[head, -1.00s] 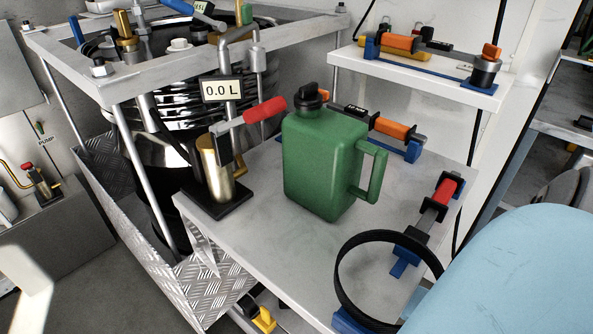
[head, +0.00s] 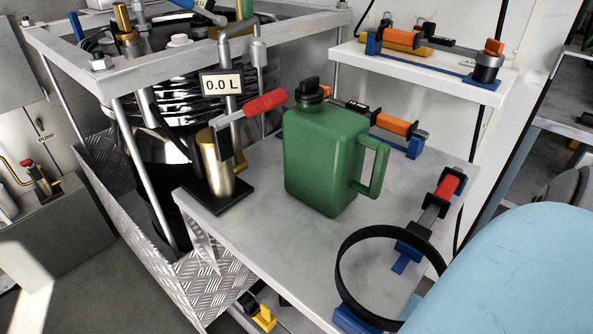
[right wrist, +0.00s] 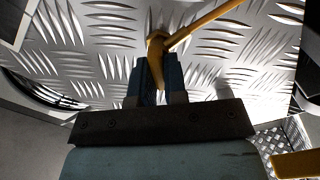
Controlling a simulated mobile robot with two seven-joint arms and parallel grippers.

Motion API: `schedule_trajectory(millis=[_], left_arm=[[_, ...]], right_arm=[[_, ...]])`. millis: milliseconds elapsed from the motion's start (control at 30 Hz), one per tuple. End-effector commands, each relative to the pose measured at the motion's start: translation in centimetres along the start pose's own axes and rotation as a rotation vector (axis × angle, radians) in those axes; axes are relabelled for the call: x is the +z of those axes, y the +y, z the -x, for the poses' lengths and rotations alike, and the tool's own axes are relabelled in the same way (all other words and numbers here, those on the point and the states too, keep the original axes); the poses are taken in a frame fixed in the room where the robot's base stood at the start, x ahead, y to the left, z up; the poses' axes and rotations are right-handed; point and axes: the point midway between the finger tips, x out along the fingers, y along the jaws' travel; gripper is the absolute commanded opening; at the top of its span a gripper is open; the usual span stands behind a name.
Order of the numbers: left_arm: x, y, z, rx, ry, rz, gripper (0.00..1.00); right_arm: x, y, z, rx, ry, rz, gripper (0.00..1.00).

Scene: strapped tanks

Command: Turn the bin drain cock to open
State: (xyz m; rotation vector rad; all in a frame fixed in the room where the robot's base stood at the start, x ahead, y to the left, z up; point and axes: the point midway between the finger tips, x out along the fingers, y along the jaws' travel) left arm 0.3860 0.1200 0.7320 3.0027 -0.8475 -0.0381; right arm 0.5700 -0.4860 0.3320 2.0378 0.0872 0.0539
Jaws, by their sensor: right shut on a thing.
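In the right wrist view, a yellow lever (right wrist: 205,24) with a thicker rounded end lies in front of a diamond-plate wall; it looks like the drain cock's handle. My right gripper (right wrist: 161,82) is shut on the lever's thick end, with its dark fingers on either side. The lever's long arm points up and right from the fingers. In the head view, the diamond-plate bin (head: 203,285) stands below the shelf edge, and a yellow and black part (head: 263,317) shows at the bottom. I cannot tell whether that is the cock. My left gripper is in neither view.
A green jerrycan (head: 325,160) stands on the grey shelf (head: 270,225). A brass valve (head: 215,165) with a red lever stands beside it, near a 0.0 L display (head: 222,85). A black ring (head: 343,285) is at the shelf's front right.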

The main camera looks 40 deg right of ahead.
Motion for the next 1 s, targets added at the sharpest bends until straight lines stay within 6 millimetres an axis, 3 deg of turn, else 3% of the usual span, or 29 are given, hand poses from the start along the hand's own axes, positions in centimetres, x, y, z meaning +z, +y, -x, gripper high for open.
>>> schedule_trajectory(millis=[500, 1000], left_arm=[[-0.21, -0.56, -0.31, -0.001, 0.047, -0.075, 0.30], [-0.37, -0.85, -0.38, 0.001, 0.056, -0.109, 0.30]], right_arm=[[0.12, -0.31, 0.08, 0.000, -0.001, 0.382, 0.00], [0.09, -0.31, 0.09, -0.002, 0.000, 0.486, 0.00]])
